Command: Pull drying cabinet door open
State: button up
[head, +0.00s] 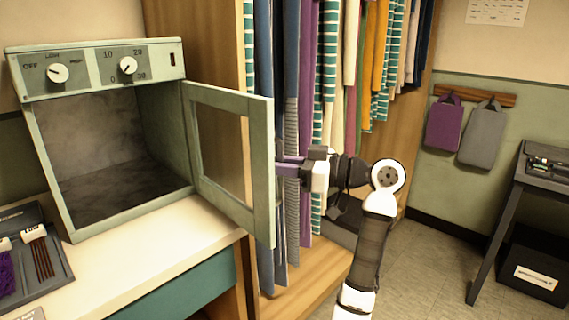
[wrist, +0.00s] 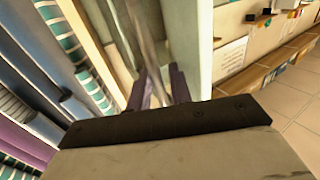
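The drying cabinet (head: 120,140) stands on the counter at the left of the head view, its dark grey inside empty. Its pale green framed door (head: 260,165), with a clear pane, stands wide open, swung out to the right on its hinge side. My gripper (head: 287,166) is at the door's free edge, its purple fingers reaching to the outer face, which is hidden there. In the wrist view the two purple fingers (wrist: 161,88) stand apart beside the pale door frame (wrist: 190,45). I cannot make out a handle or whether they grip anything.
Striped and plain cloths (head: 305,110) hang right behind the door and my gripper. A dark tray (head: 40,255) with tools lies on the counter (head: 150,250). Purple and grey bags hang on the far wall. A dark table (head: 545,165) stands at the right. Floor shows between.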

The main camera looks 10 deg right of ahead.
jog(key=shift+o, duration=1)
jog(key=shift+s+d+r, duration=0.1)
jog(key=shift+d, duration=0.1)
jog(key=b+v, duration=0.1)
jog(key=v, duration=1.2)
jog(key=shift+s+d, duration=0.2)
jog(key=shift+d, duration=0.15)
